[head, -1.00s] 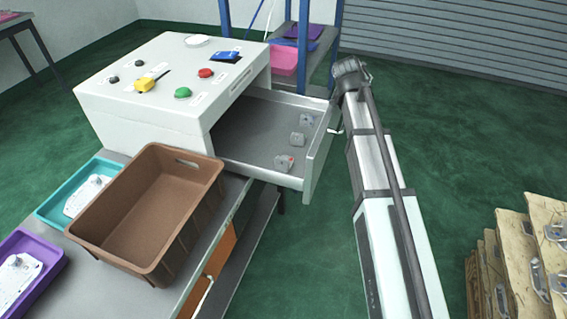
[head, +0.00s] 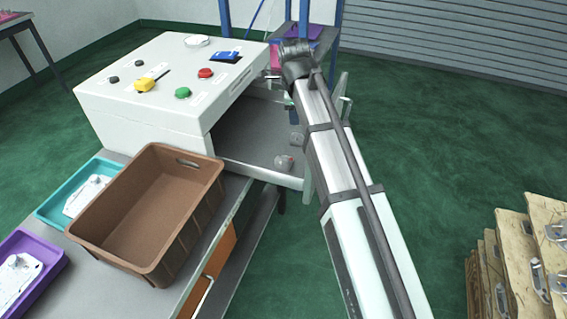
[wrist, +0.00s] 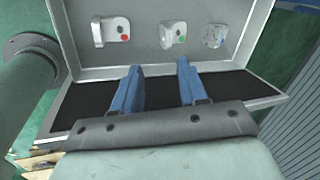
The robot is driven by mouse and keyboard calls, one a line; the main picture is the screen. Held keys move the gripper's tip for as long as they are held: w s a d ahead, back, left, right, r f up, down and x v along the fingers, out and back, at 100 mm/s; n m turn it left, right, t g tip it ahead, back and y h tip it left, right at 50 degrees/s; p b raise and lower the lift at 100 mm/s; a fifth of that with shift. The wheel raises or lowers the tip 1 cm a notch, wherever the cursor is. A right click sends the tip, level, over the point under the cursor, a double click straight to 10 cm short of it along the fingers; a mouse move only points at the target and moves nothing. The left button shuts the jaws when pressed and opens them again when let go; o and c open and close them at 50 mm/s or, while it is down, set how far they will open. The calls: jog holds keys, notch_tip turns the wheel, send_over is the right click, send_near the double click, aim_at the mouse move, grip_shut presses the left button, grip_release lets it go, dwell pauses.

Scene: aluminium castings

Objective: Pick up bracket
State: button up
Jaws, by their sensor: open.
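Three grey cast brackets lie in a row on the grey floor of the open drawer (head: 245,140). In the wrist view, the left bracket (wrist: 110,32) has a red spot, the middle bracket (wrist: 172,36) a green spot, and the right bracket (wrist: 214,36) bluish marks. In the head view, the near bracket (head: 284,162) and another bracket (head: 296,138) show; my arm hides the third. My gripper (wrist: 160,66) is open and empty, its blue fingers apart over the drawer's edge. The fingertips point towards the middle bracket, with no visible contact.
The drawer belongs to a white console (head: 165,100) with coloured buttons. A brown crate (head: 150,215), empty inside, stands on the grey bench, beside teal (head: 55,208) and purple (head: 45,285) trays. Wooden crates (head: 520,250) with castings stand at the right.

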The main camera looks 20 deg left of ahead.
aim_at(283, 158)
jog(key=s+m+g, duration=0.3)
jog(key=s, duration=0.4)
jog(key=shift+h, duration=0.3)
jog(key=shift+a+f, duration=0.15)
jog(key=shift+f, duration=2.15)
jog(key=shift+a+f, duration=0.2)
jog(key=shift+f, duration=2.05)
jog(key=shift+a+f, duration=0.15)
jog(key=shift+f, duration=2.15)
jog(key=shift+c, duration=0.2)
grip_shut()
